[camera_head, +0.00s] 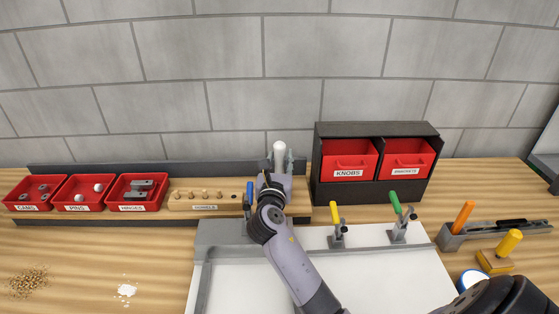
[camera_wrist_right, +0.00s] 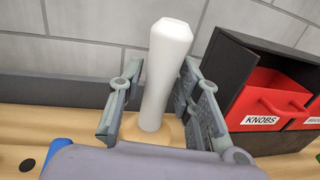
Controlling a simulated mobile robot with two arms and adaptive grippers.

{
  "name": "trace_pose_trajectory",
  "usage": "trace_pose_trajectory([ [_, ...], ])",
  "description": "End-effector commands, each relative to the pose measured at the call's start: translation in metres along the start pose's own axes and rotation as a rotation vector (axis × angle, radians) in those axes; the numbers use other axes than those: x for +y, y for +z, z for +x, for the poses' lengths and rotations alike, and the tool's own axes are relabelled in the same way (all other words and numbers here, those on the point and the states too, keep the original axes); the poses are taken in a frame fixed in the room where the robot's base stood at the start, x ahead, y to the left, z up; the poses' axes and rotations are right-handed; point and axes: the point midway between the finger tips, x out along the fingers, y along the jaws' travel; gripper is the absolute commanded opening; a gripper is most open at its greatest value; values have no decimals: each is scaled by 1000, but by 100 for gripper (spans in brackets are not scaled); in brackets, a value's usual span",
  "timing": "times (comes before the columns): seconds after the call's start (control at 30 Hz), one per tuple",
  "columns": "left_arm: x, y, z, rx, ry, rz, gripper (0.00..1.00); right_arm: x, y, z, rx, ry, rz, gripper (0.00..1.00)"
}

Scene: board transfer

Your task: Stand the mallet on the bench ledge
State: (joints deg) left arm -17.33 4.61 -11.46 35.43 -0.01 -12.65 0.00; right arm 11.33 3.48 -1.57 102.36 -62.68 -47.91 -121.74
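The mallet, seen as a white tapered upright piece (camera_head: 279,150), stands at the back of the bench by the wall, in front of the grey ledge strip. In the right wrist view its white part (camera_wrist_right: 163,75) rises between the fingers, with a tan part (camera_wrist_right: 150,132) at its foot. My right gripper (camera_head: 279,165) is open around it, one finger on each side. A gap shows at the left finger; the right finger is very close, and contact cannot be told. The mallet's lower end is partly hidden by my gripper. My left gripper is out of view.
A dark cabinet with red KNOBS (camera_head: 349,160) and BRACKETS drawers stands close to the right. Red bins (camera_head: 84,193) and a wooden dowel block (camera_head: 205,198) line the left. A white board (camera_head: 380,275) with yellow and green clamps lies in front.

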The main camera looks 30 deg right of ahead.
Motion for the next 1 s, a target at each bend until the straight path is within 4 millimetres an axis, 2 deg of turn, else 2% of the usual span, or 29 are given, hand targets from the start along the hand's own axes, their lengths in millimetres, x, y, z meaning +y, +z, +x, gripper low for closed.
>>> trace_pose_trajectory([
  [0.13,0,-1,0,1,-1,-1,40,0,0,0,0,0,0,42],
  [0.47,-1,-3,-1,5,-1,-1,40,0,4,0,0,0,2,42],
  [0.67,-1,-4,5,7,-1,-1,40,1,0,-29,2,2,1,42],
  [1.0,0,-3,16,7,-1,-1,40,0,0,-99,2,1,1,42],
])
